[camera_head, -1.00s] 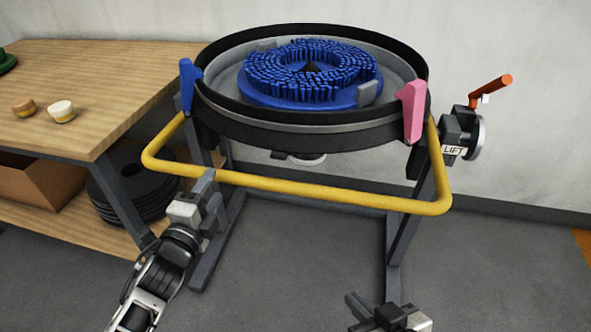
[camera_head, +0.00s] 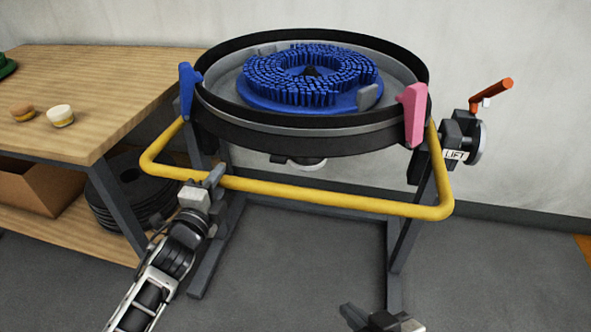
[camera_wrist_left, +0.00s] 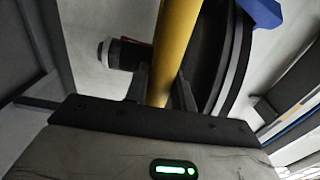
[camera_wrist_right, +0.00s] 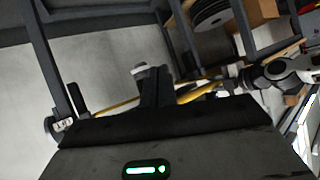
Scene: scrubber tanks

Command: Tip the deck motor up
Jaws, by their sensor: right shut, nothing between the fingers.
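The deck motor (camera_head: 268,130) is a round black-rimmed deck with a ring of blue bristles (camera_head: 310,76) facing up inside it, held on a dark frame. A yellow bar (camera_head: 330,197) loops around its front. My left gripper (camera_head: 208,178) is at the left front part of this bar. In the left wrist view the bar (camera_wrist_left: 175,45) runs between its two fingers, which look closed against it. My right gripper (camera_head: 350,313) is shut and empty, low at the bottom of the head view, apart from the bar.
A blue latch (camera_head: 187,88) and a pink latch (camera_head: 412,115) sit on the rim. An orange-handled lever (camera_head: 490,95) and a LIFT label (camera_head: 455,155) are at the right. A wooden bench (camera_head: 85,85) stands left. The floor in front is clear.

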